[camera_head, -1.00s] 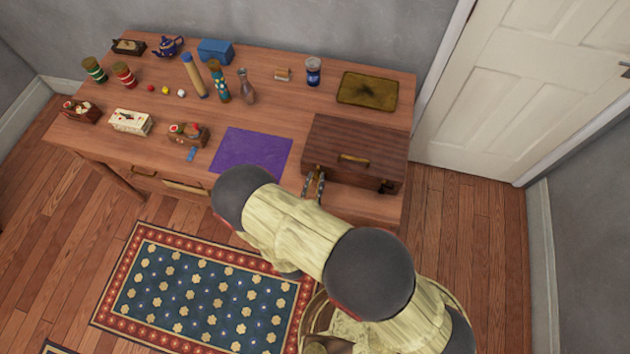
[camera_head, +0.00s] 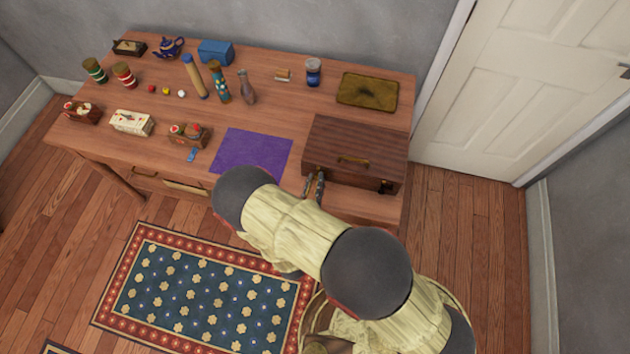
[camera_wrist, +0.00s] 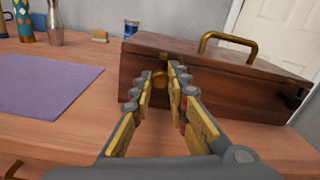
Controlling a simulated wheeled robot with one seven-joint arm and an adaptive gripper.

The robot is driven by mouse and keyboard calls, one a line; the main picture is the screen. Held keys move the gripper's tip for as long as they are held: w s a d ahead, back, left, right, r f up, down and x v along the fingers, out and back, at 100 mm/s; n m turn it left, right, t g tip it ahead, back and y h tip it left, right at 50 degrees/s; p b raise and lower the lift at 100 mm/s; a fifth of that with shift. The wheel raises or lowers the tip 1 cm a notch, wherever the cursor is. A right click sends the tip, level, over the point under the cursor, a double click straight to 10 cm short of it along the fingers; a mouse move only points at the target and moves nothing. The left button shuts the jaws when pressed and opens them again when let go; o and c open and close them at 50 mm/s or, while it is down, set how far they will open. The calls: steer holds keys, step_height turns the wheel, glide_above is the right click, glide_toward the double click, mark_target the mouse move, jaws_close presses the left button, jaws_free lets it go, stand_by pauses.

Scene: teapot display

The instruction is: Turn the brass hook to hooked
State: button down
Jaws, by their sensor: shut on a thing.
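The brass hook (camera_wrist: 160,80) shows as a small brass piece at the left of the case front, partly hidden between my fingers. My gripper (camera_wrist: 166,72) is shut on the hook, with its fingertips at the case front. It also shows in the head view (camera_head: 314,187), at the case's front left corner.
A purple mat (camera_head: 250,152) lies left of the case. A dark tray (camera_head: 367,90) and a blue jar (camera_head: 313,72) stand behind it. A dark latch (camera_head: 387,187) sits at the case's right front. Several small items fill the table's left.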

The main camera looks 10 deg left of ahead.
steer(key=n+p, duration=0.1)
steer(key=n, duration=0.4)
steer(key=shift+n, duration=0.3)
steer(key=shift+n+p, duration=0.45)
steer(key=shift+n, duration=1.85)
steer(key=c, duration=1.7)
jaws_free()
steer(key=shift+s, duration=0.1)
steer(key=s, duration=0.7)
steer(key=shift+s+a, duration=0.15)
steer(key=shift+a, duration=0.15)
